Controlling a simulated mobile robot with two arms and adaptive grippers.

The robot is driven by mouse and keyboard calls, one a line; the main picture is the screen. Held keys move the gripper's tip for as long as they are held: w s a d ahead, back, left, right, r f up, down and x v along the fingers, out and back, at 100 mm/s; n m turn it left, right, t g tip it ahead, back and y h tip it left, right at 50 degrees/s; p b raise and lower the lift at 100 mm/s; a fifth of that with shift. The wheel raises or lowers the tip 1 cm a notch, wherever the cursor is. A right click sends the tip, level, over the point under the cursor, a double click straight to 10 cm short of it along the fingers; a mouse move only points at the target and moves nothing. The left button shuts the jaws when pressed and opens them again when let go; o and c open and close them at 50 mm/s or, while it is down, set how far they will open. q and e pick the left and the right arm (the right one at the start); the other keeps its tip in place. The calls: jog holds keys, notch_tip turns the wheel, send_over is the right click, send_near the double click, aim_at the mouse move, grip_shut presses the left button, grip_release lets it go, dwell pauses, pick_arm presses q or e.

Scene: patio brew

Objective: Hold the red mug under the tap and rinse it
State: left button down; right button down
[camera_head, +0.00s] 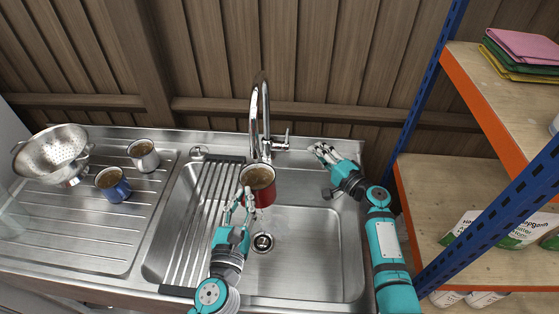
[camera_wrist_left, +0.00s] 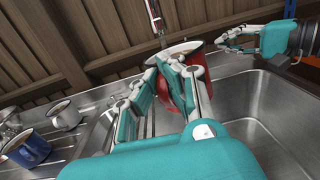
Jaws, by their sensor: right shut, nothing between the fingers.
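The red mug (camera_head: 262,190) is held upright over the sink, below the spout of the chrome tap (camera_head: 259,115). Its inside looks brown. My left gripper (camera_head: 243,203) is shut on the mug at its near left side; the fingers hide part of it in the left wrist view, where the red wall (camera_wrist_left: 200,100) shows behind them. No clear water stream is visible. My right gripper (camera_head: 322,152) is shut and empty, a little right of the tap's lever (camera_head: 283,142) and apart from it.
The steel sink basin (camera_head: 320,250) is empty, with a drain (camera_head: 263,242) and a slatted rack (camera_head: 200,230) on its left. A colander (camera_head: 52,153), a blue mug (camera_head: 113,188) and a white mug (camera_head: 144,158) stand on the drainboard. A shelf unit (camera_head: 470,210) stands at right.

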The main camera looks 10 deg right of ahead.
pick_arm(q)
jog(key=x, duration=0.4)
jog(key=shift+w+d+f, duration=0.1)
jog(key=shift+f, duration=0.05)
dwell(0.9)
jog(key=v, duration=0.8)
jog(key=shift+s+a+r, duration=0.2)
jog(key=shift+s+a, duration=0.05)
jog(key=shift+w, duration=0.1)
